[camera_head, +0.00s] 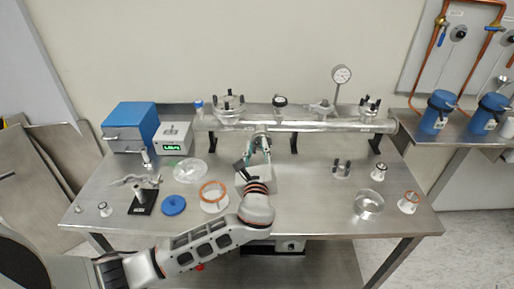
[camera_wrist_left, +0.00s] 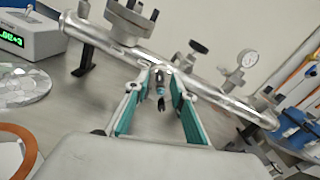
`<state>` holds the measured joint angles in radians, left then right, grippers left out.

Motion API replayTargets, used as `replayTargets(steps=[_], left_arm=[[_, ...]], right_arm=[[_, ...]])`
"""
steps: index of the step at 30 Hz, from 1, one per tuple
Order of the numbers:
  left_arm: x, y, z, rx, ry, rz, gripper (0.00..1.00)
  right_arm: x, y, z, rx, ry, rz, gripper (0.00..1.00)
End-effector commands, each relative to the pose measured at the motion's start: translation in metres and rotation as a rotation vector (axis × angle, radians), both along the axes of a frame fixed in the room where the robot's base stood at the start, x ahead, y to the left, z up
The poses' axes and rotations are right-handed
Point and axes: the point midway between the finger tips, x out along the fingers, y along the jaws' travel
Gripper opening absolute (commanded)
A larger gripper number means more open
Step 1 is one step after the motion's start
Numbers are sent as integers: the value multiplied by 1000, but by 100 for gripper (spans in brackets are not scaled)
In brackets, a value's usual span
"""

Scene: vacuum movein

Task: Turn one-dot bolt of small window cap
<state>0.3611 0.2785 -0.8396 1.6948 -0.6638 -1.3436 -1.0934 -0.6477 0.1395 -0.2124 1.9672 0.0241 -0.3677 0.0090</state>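A horizontal metal vacuum tube (camera_head: 310,126) runs across the back of the table and crosses the left wrist view (camera_wrist_left: 100,38). My left gripper (camera_head: 262,140) is at the front of this tube, left of its middle. In the left wrist view its teal-padded fingers (camera_wrist_left: 162,76) stand apart. A small dark bolt-like part with a bluish band (camera_wrist_left: 160,90) shows between them, with gaps at its sides. Whether it belongs to the small window cap, and any dot marks, I cannot tell. My right gripper is not in view.
A flange with black bolts (camera_head: 229,106) tops the tube's left part. Another bolted flange (camera_head: 369,106) and a gauge (camera_head: 341,75) are to the right. A copper ring part (camera_head: 213,194), blue disc (camera_head: 173,205) and clear dish (camera_head: 369,204) lie on the table. Its front middle-right is clear.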

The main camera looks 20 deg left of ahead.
Motion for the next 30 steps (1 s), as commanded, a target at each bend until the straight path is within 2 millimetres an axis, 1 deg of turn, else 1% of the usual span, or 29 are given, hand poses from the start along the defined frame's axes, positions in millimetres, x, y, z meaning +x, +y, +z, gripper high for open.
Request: replayTargets(steps=[1,2,3,11,16,20,23,26,30], left_arm=[[0,0,0,0,0,0,8],[0,0,0,0,0,0,1],[0,0,0,0,0,0,0],[0,0,0,8,2,0,0],[0,0,1,49,15,1,0],[0,0,3,116,35,1,0],[0,0,2,186,56,1,0],[0,0,2,270,79,2,0],[0,-1,1,397,115,1,0]], right_arm=[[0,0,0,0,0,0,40],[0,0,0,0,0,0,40],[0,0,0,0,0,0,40],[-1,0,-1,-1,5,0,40],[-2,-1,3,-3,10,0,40],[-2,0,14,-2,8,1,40],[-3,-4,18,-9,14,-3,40],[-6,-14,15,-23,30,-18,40],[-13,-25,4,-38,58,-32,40]])
